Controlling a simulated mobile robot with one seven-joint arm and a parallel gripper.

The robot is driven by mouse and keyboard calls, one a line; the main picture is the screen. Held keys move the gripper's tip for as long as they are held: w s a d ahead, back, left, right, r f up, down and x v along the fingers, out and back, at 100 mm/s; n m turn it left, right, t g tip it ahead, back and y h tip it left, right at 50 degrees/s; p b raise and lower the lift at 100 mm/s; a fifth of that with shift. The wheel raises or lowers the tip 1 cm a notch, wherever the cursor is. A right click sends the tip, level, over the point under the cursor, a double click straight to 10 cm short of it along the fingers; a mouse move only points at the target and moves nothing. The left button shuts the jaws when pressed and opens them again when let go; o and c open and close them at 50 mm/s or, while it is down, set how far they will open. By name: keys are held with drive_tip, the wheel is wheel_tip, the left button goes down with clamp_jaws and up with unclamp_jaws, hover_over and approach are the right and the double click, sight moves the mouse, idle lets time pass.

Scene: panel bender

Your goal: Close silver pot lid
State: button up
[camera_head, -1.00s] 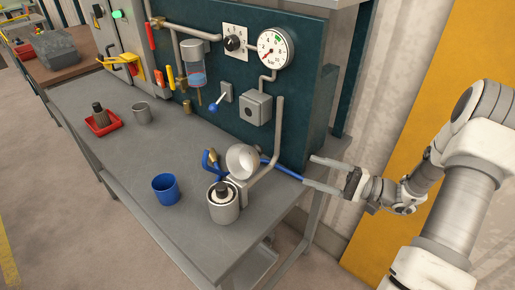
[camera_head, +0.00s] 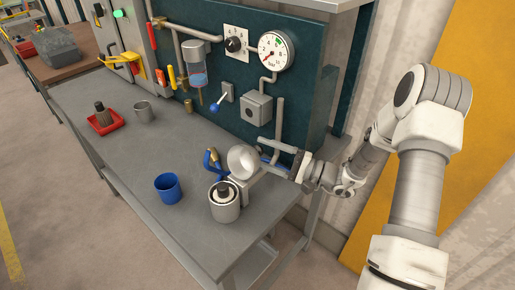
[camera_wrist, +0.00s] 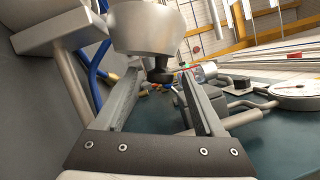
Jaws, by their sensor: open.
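The silver pot (camera_head: 224,208) stands upright near the front right of the bench, with a dark, round-topped thing inside its mouth. Its lid (camera_head: 241,159) is raised and tilted up behind the pot. In the wrist view the lid (camera_wrist: 145,28) shows close up at the top, with a dark knob (camera_wrist: 160,75) in line with the gap between my fingers. My gripper (camera_head: 262,157) is open and empty, just right of and behind the lid. In the wrist view its two fingers (camera_wrist: 158,90) are spread wide. I cannot tell whether they touch the lid.
A blue cup (camera_head: 167,188) stands left of the pot. A blue hose (camera_head: 211,163) and a grey pipe (camera_head: 279,122) are close to the lid. The dark green panel (camera_head: 300,100) rises behind.

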drive_tip(key=shift+x, duration=1.1)
clamp_jaws()
idle(0.7)
